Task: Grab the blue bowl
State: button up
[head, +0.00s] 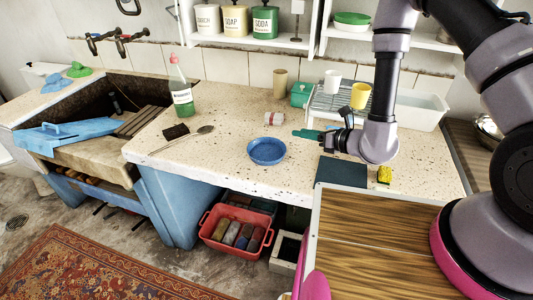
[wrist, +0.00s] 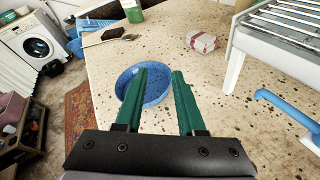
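The blue bowl (head: 266,151) sits upright on the speckled stone counter, near its front edge. It also shows in the wrist view (wrist: 155,92), partly hidden behind the left finger. My gripper (head: 296,133) is to the right of the bowl in the head view, with its green fingers pointing left towards it. In the wrist view my gripper (wrist: 163,75) has its fingers apart with nothing held between them. The left finger overlaps the bowl in that picture; I cannot tell whether it touches.
A red and white packet (head: 275,119) lies behind the bowl. A dish rack (head: 325,103) with cups stands at the back right. A dark mat (head: 341,172) and yellow sponge (head: 384,174) lie right. A spoon (head: 190,137) and green bottle (head: 181,92) are left.

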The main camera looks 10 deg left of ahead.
aim_at(267, 151)
jog(key=shift+m+t+h, duration=0.4)
jog(key=shift+m+h, duration=0.1)
jog(key=f, duration=0.1)
jog(key=d+f, duration=0.1)
jog(key=f, duration=0.1)
jog(key=shift+s+d+f, duration=0.15)
jog(key=shift+s+f, duration=0.1)
jog(key=shift+f, duration=0.15)
jog(key=x, duration=0.4)
jog(key=shift+w+f, duration=0.15)
jog(key=shift+f, duration=0.25)
jog(key=shift+s+f+x, duration=0.1)
jog(key=shift+x, duration=0.95)
jog(key=shift+s+f+x, duration=0.1)
jog(key=shift+s+x, duration=0.05)
jog(key=shift+x, duration=0.85)
jog(key=shift+s+f+x, duration=0.1)
jog(key=shift+f+x, duration=0.05)
jog(key=shift+x, duration=0.9)
grip_shut()
